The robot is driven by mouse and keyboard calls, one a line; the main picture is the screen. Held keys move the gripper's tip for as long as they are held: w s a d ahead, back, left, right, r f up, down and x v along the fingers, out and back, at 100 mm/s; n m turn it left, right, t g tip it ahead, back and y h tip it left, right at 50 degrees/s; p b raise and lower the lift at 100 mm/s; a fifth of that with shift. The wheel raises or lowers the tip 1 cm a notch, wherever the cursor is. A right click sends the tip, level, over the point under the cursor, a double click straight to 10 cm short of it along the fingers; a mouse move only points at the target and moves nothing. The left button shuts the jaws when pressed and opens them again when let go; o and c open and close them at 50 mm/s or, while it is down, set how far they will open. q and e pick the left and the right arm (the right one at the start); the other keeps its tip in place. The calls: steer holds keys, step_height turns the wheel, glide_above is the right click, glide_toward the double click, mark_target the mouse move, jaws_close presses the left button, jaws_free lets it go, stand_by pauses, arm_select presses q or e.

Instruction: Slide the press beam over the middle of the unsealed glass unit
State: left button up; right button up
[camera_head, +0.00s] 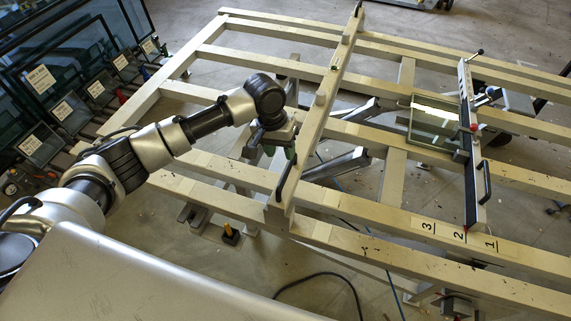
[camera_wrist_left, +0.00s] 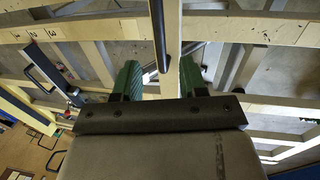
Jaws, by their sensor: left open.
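The press beam, as I take it, is the cream beam (camera_head: 322,100) lying across the frame rails, with a black handle (camera_head: 291,178) near its front end. My left gripper (camera_head: 280,153) is open, just left of this beam and behind the handle. In the left wrist view, the black handle (camera_wrist_left: 157,35) runs along the beam (camera_wrist_left: 173,50), and its end appears between the open green fingers (camera_wrist_left: 159,78); contact cannot be told. The glass unit (camera_head: 433,120) lies to the right, against a second crossbar (camera_head: 466,150) with a dark edge. My right gripper is not in view.
Labels 3, 2 and 1 (camera_head: 460,236) mark the front rail near the second crossbar. Glass panes (camera_head: 60,50) stand in a rack at left. The rails between the cream beam and glass look clear.

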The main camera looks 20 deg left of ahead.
mark_target(286, 170)
arm_select(q)
steer(key=f, duration=0.3)
steer(key=d+f+p, duration=0.1)
steer(key=f, duration=0.3)
steer(key=shift+d, duration=0.2)
steer(key=shift+r, duration=0.1)
jaws_close()
